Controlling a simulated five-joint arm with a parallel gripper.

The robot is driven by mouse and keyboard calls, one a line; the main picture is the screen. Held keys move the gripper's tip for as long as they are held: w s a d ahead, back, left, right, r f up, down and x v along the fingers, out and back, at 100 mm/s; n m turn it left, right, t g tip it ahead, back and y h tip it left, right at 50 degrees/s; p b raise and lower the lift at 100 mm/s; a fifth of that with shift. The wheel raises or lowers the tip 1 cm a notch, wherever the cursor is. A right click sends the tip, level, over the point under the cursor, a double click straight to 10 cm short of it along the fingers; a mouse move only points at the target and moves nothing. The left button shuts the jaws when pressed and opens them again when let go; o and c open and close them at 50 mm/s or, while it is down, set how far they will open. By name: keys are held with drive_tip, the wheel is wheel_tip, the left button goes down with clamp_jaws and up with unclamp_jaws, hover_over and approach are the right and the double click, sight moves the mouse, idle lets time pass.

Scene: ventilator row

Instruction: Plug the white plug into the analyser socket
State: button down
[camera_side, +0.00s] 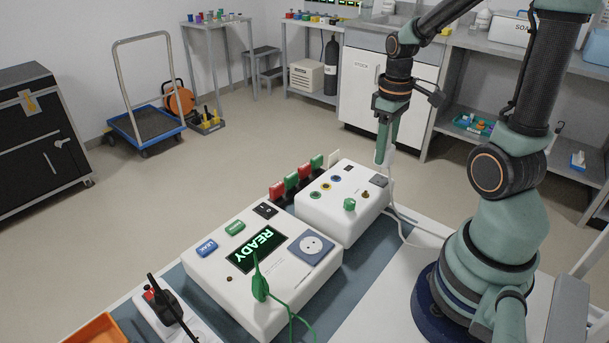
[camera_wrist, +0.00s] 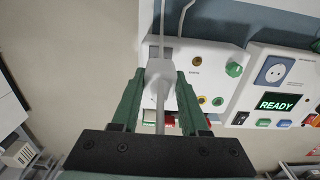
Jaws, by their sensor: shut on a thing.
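My gripper (camera_side: 383,146) points down above the right end of the rear white unit (camera_side: 331,210). In the wrist view its two green fingers (camera_wrist: 161,82) are shut on the white plug (camera_wrist: 160,70). The plug's white cable (camera_side: 397,222) hangs down to the table. A blue-framed round socket (camera_side: 311,246) is open and empty on the front white unit (camera_side: 232,290), left of and below my gripper in the side view. It also shows in the wrist view (camera_wrist: 273,70). A small grey panel (camera_side: 379,181) lies under the gripper on the rear unit. Socket labels are too small to read.
A green plug (camera_side: 260,287) with a green cable stands on the front unit near its socket. A green knob (camera_side: 349,204) sticks up from the rear unit. Red and green blocks (camera_side: 291,181) stand behind it.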

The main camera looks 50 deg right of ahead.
drive_tip(key=shift+r, duration=1.5)
drive_tip(key=w+a, duration=0.3)
drive_tip(key=a, duration=0.8)
hover_over(311, 245)
drive_tip(key=shift+f, duration=3.25)
drive_tip(key=shift+f, duration=1.2)
drive_tip(key=shift+c, duration=1.7)
unclamp_jaws()
